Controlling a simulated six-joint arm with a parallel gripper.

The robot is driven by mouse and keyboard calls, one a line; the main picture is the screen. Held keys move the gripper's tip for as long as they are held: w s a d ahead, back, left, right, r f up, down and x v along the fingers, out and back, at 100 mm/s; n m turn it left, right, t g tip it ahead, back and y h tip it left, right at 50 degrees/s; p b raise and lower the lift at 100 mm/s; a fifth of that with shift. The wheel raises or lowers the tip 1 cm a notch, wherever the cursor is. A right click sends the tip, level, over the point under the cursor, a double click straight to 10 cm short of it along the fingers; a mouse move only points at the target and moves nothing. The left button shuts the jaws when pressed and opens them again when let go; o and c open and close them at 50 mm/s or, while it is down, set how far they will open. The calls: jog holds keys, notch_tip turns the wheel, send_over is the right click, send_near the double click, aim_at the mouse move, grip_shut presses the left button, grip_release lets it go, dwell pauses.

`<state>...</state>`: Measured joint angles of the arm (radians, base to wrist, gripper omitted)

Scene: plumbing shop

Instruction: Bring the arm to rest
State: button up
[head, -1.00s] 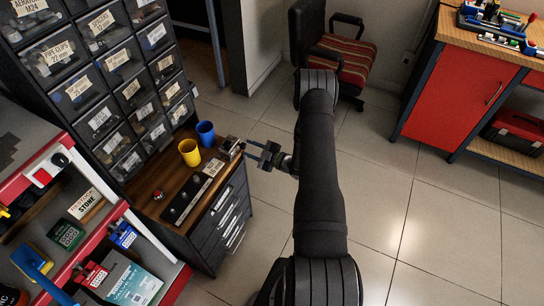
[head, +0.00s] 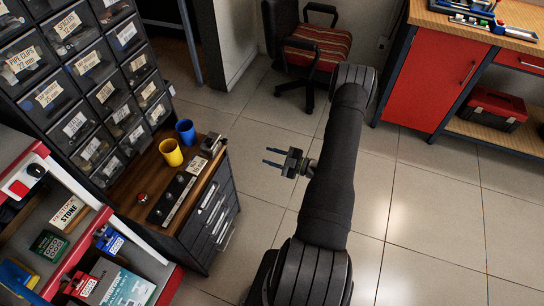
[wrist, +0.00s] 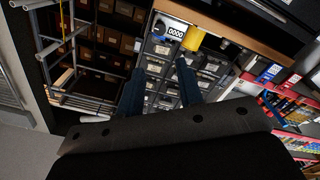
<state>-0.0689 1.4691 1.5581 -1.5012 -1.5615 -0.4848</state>
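My gripper (head: 272,157) is in the head view, out over the tiled floor to the right of the wooden-topped drawer cabinet (head: 128,190). In the wrist view the two fingers (wrist: 160,85) also stand apart and empty. The gripper touches nothing that I can see.
On the cabinet top stand a yellow cup (head: 171,153), a blue cup (head: 186,132) and a dark strip with knobs (head: 172,197). Labelled bins (head: 75,90) rise behind. A chair (head: 312,45) and a red workbench (head: 432,85) stand farther off. Floor around the gripper is clear.

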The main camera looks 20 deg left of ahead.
aim_at(227, 142)
dwell(0.5)
jog(key=a, duration=1.7)
jog(key=shift+a, duration=0.25)
